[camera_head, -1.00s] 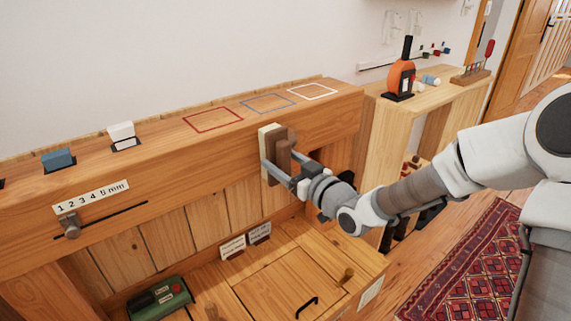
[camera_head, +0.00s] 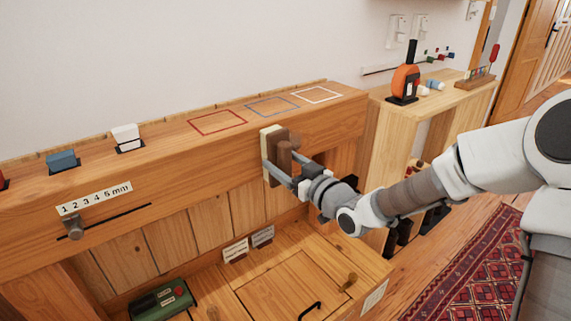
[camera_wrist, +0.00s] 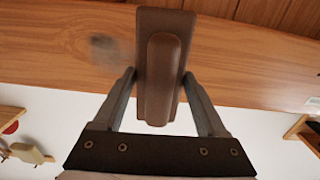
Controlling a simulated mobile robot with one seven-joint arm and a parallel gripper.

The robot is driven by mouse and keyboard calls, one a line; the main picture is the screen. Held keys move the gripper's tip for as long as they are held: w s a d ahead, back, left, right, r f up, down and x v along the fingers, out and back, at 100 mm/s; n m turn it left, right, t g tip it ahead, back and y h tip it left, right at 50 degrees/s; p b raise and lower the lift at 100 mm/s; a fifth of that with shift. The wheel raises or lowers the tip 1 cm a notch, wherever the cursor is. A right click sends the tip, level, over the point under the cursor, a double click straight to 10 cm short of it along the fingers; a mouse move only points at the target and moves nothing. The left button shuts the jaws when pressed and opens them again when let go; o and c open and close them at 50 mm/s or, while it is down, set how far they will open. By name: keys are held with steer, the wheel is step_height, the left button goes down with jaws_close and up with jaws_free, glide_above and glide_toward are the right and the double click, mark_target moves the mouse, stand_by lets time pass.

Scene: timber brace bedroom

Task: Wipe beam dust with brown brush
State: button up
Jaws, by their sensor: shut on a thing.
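The brown brush (camera_head: 281,150) has a brown back and handle and a pale pad side turned to the beam. It is upright at the front face of the timber beam (camera_head: 215,158), below the colored outlines. My gripper (camera_head: 291,170) is shut on its handle. In the wrist view, my gripper (camera_wrist: 160,80) has a finger on each side of the brush (camera_wrist: 163,50). A faint grey dust smudge (camera_wrist: 105,48) shows on the beam just left of the brush there. The brush's wiping side is hidden; I cannot tell whether it touches the beam.
Red, blue and white outlines (camera_head: 270,106) mark the beam top, with blue and white blocks (camera_head: 126,137) at left. A slider knob (camera_head: 74,228) sticks out of the beam front. A green box (camera_head: 161,300) is below. A shelf (camera_head: 440,100) with an orange tool stands right.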

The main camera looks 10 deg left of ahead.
steer(key=shift+w+a, duration=0.3)
steer(key=shift+a, duration=0.05)
steer(key=shift+w, duration=0.1)
steer(key=shift+w+d+p, duration=0.65)
steer(key=shift+w+d, duration=1.1)
steer(key=shift+w, duration=0.15)
steer(key=shift+w+d+p, duration=0.65)
steer(key=shift+w+d, duration=1.1)
steer(key=shift+w, duration=0.3)
steer(key=shift+s+a+b, duration=0.9)
steer(key=shift+s+a, duration=0.7)
steer(key=shift+s, duration=0.2)
steer(key=shift+s+a+b, duration=0.85)
steer(key=shift+s+a, duration=0.7)
steer(key=shift+s, duration=0.2)
steer(key=shift+s+a, duration=0.5)
steer(key=shift+a, duration=0.05)
